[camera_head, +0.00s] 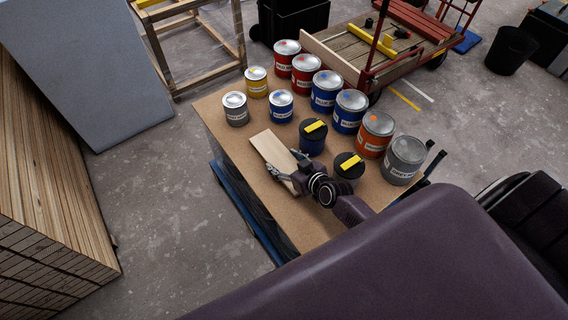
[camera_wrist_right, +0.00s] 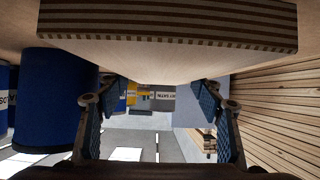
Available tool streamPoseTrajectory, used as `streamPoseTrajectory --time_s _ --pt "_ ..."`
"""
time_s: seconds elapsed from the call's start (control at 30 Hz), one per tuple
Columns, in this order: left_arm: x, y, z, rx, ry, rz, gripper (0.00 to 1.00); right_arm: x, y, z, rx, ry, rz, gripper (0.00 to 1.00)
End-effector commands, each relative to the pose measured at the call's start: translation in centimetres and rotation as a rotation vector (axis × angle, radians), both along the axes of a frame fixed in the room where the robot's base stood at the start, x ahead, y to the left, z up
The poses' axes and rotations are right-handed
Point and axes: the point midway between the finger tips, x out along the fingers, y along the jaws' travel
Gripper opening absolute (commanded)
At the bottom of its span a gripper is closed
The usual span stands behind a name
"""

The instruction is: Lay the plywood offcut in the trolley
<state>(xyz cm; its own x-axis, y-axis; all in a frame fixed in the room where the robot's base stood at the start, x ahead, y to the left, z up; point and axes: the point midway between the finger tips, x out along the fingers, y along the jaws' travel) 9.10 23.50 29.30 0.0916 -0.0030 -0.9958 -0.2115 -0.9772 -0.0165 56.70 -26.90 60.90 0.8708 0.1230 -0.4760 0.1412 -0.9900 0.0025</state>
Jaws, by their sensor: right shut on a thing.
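The plywood offcut (camera_head: 270,148) is a pale, flat board at the left part of the brown worktop. In the wrist view its layered edge (camera_wrist_right: 170,22) fills the top. My right gripper (camera_head: 284,172) is shut on its near end, with a finger on each side; the gripper also shows in the wrist view (camera_wrist_right: 160,90). I cannot tell whether the board touches the worktop. The trolley (camera_head: 345,48), with a wooden deck and red metal frame, stands beyond the worktop at the upper right. My left gripper is not in view.
Several paint tins, such as an orange one (camera_head: 376,133) and a blue one (camera_head: 326,91), stand on the worktop (camera_head: 225,120) between offcut and trolley. The trolley deck carries red battens (camera_head: 415,18) and a yellow tool (camera_head: 371,40). A black bucket (camera_head: 511,50) stands right.

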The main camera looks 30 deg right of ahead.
Motion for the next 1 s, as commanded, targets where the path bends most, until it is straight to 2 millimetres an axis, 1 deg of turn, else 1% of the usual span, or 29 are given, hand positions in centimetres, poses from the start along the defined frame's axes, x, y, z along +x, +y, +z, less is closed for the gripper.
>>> streamPoseTrajectory --time_s 0.07,0.27,0.4,0.43,0.57,0.83,0.93,1.0 --pt "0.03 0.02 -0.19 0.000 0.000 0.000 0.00 0.11 -0.06 -0.27 0.000 -0.003 -0.001 0.30" --pt "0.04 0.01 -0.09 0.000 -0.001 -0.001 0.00 0.10 -0.04 -0.16 0.000 -0.004 -0.001 0.30" --pt "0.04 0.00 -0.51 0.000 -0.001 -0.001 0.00 0.10 -0.04 -0.61 0.000 -0.003 -0.001 0.30" --pt "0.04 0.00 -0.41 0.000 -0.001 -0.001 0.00 0.03 -0.03 -0.60 0.000 -0.001 -0.001 0.63" --pt "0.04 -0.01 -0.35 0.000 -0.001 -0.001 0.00 0.03 -0.02 -0.54 0.000 -0.001 -0.001 0.78" --pt "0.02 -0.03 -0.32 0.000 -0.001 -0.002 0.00 0.03 -0.01 -0.51 0.000 -0.001 0.000 0.79" --pt "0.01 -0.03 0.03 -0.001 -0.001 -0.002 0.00 0.03 0.00 -0.11 0.001 -0.001 0.000 0.79" --pt "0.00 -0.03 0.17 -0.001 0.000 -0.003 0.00 -0.55 -0.05 0.11 0.000 0.000 0.000 0.79"
